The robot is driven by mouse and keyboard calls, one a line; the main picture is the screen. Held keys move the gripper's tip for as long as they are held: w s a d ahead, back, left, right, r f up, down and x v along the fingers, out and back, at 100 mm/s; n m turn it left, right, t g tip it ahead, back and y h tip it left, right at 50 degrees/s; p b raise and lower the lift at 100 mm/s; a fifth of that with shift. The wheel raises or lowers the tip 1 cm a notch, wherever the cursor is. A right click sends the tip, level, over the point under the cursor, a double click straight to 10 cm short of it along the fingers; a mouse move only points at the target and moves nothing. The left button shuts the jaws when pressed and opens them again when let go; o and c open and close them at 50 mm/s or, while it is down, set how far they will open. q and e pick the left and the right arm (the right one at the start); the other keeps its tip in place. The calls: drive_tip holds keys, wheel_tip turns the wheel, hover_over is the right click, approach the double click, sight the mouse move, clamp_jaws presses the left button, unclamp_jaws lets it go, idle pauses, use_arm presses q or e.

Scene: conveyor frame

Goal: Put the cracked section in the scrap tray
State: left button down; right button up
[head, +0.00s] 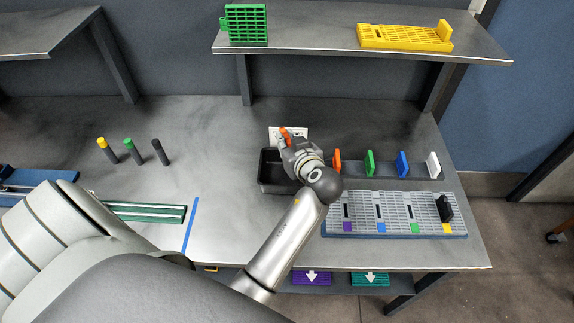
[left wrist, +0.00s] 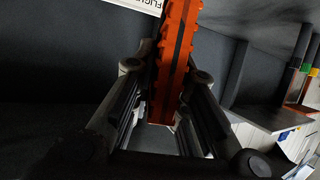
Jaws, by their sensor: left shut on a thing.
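My left gripper (head: 287,141) is shut on an orange section (head: 284,132), held up over the far side of a black tray (head: 265,183). In the left wrist view the orange section (left wrist: 175,60) stands between the two fingers, with a dark stripe along its length. I cannot make out a crack on it. The tray is partly hidden behind my gripper and arm, so its contents do not fully show. A white label (head: 275,131) stands behind the tray; its edge with part of a word shows in the left wrist view (left wrist: 145,4).
Upright orange (head: 337,160), green (head: 370,162), blue (head: 403,163) and white (head: 433,164) pieces stand right of the tray. In front is a grey grated frame (head: 400,208) with a black upright piece (head: 444,208). A shelf (head: 310,45) hangs above. Pegs (head: 131,151) stand left.

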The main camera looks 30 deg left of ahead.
use_arm(q)
wheel_tip(320, 180, down, 9)
drive_tip(key=b, duration=0.5)
drive_tip(key=shift+b, duration=0.35)
drive_tip(key=shift+f, duration=0.1)
drive_tip(key=c, duration=1.5)
unclamp_jaws()
drive_tip(key=shift+o, duration=0.2)
drive_tip(key=shift+r, duration=0.2)
